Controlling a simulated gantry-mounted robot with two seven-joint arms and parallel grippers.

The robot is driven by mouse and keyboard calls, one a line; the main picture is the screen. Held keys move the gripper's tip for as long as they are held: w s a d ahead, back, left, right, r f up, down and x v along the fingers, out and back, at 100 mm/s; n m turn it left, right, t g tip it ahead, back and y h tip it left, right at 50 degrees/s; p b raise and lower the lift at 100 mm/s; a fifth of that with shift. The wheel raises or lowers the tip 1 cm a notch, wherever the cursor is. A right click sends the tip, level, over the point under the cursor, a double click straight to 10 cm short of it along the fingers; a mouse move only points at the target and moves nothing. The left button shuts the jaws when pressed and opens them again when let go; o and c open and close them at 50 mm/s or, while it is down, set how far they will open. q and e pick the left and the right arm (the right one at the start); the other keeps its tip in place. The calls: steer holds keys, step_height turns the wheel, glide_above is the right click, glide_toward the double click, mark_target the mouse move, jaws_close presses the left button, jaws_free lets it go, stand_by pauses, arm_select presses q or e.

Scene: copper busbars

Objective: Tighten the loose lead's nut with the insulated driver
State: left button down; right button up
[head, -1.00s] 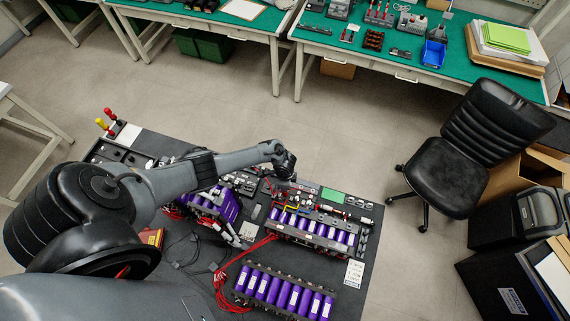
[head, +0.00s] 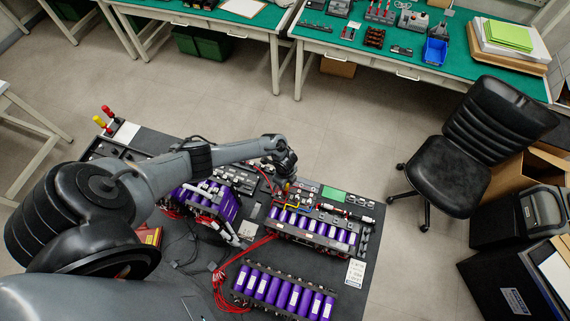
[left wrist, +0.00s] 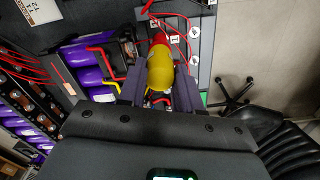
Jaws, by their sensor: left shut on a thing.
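My left gripper (left wrist: 160,85) is shut on the insulated driver (left wrist: 159,68), gripping its yellow handle; a red part shows beyond the yellow. In the head view my left gripper (head: 287,178) is over the far left end of the purple battery module (head: 310,230), and a bit of yellow shows below it. The driver's tip is hidden, so I cannot tell whether it touches a nut. Thin red leads (left wrist: 178,30) run close by the driver in the wrist view. I cannot make out the loose lead's nut. My right gripper is not in view.
Another purple module (head: 285,292) lies nearer on the dark bench, and one stands at left (head: 208,203). Red wires (head: 228,275) loop between them. Red and yellow handles (head: 106,115) stand at the far left corner. An office chair (head: 460,170) is at right, off the bench.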

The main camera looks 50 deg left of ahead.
arm_select(q)
steer(key=shift+r+p, duration=1.55)
steer(key=shift+r, duration=0.1)
steer(key=shift+r+p, duration=0.9)
steer(key=shift+r, duration=0.5)
